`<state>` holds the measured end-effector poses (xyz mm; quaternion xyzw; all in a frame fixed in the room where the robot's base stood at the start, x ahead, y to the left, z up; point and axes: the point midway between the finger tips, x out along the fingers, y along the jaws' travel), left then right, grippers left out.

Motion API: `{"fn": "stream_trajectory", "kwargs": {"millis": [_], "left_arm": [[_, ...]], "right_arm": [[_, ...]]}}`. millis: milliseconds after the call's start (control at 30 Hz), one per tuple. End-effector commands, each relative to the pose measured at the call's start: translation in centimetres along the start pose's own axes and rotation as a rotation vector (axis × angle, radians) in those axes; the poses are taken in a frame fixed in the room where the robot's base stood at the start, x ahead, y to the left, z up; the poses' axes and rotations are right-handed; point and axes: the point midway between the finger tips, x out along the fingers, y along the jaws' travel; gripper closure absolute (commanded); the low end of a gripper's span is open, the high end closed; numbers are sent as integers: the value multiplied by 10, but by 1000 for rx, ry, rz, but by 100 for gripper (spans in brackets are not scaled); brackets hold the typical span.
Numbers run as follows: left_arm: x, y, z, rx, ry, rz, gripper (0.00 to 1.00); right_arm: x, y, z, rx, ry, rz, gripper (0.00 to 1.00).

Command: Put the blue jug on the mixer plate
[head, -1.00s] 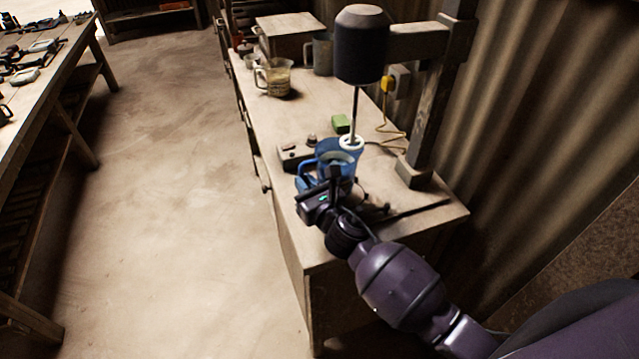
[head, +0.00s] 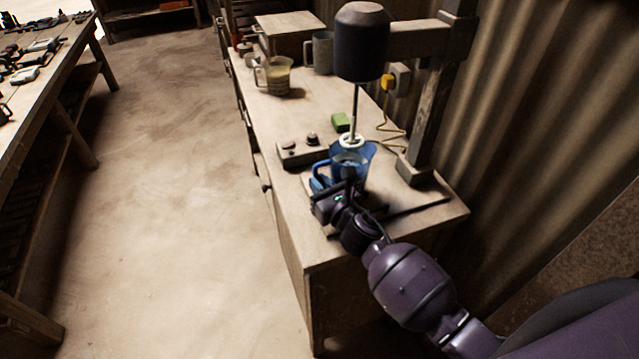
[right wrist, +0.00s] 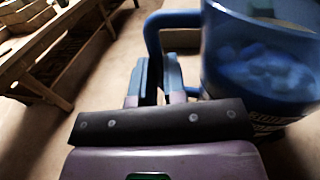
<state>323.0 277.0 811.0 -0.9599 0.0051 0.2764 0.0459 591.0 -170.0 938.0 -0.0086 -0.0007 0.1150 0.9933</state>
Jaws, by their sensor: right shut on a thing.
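The blue jug (head: 362,173) is under the mixer head (head: 361,45), upright or nearly so. The mixer's white stirrer (head: 352,141) hangs at the jug's mouth; I cannot tell how far it reaches inside. My right gripper (head: 338,188) is shut on the jug's handle on the near left side. In the right wrist view the jug (right wrist: 262,75) fills the right, with pale lumps visible through its wall, and the fingers (right wrist: 158,82) are at its handle. The mixer plate is mostly hidden behind the jug and gripper, so I cannot tell whether the jug touches it. My left gripper is out of view.
The mixer post (head: 432,125) stands right of the jug. A control box (head: 300,153) and a green block (head: 341,122) lie just behind. A measuring jug (head: 277,76) and a grey mug (head: 322,53) stand farther back. The bench (head: 285,115) has clear room between.

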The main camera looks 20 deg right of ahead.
Motion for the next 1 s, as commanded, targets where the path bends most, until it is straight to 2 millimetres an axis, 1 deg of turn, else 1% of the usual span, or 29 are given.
{"fn": "stream_trajectory", "kwargs": {"millis": [233,467,500,667,1000], "left_arm": [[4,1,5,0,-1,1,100],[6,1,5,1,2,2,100],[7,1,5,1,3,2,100],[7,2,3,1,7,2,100],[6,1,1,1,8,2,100]], "right_arm": [[0,0,-7,0,2,0,100],[-2,1,-15,5,10,0,100],[-2,1,-17,8,14,-1,87],[-3,2,-18,11,15,0,63],[-3,3,-16,14,15,1,63]]}}
